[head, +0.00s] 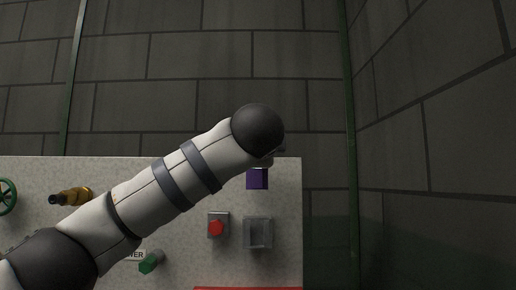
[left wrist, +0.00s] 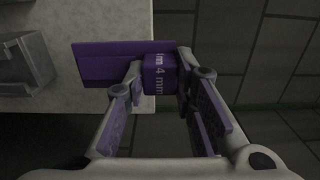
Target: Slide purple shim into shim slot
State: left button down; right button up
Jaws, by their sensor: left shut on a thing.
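The purple shim (head: 257,179) shows just below my left wrist in the head view, over the panel's top right part. In the left wrist view it is a flat purple plate (left wrist: 105,64) with a thicker block marked "4 mm". My left gripper (left wrist: 160,77) is shut on the block, with a finger on each side. In the head view the wrist hides the gripper. The grey square, open-topped shim slot (head: 258,233) is below the shim, apart from it. A grey holder, likely the slot, shows at the left wrist view's left edge (left wrist: 27,62). My right gripper is not in view.
The pale speckled panel (head: 285,205) also holds a red button (head: 216,227), a green knob (head: 148,264), a brass fitting (head: 72,196) and a green wheel (head: 6,196). A red strip (head: 248,288) runs along the bottom. Dark floor lies beyond the panel's right edge.

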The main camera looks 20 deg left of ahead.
aim_at(258, 178)
pick_arm(q)
jog(key=shift+f, duration=2.55)
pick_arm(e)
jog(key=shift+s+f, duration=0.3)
pick_arm(q)
jog(key=shift+r, duration=0.1)
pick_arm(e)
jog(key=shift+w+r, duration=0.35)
pick_arm(q)
jog(key=shift+f, duration=0.25)
jog(key=shift+f, duration=0.3)
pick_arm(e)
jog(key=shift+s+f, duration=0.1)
pick_arm(q)
jog(key=shift+f+b, duration=0.35)
jog(key=shift+f, duration=2.8)
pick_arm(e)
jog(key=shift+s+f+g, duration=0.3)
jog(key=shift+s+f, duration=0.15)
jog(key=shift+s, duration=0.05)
pick_arm(q)
jog(key=c, duration=1.2)
grip_release()
jog(key=shift+c, duration=0.2)
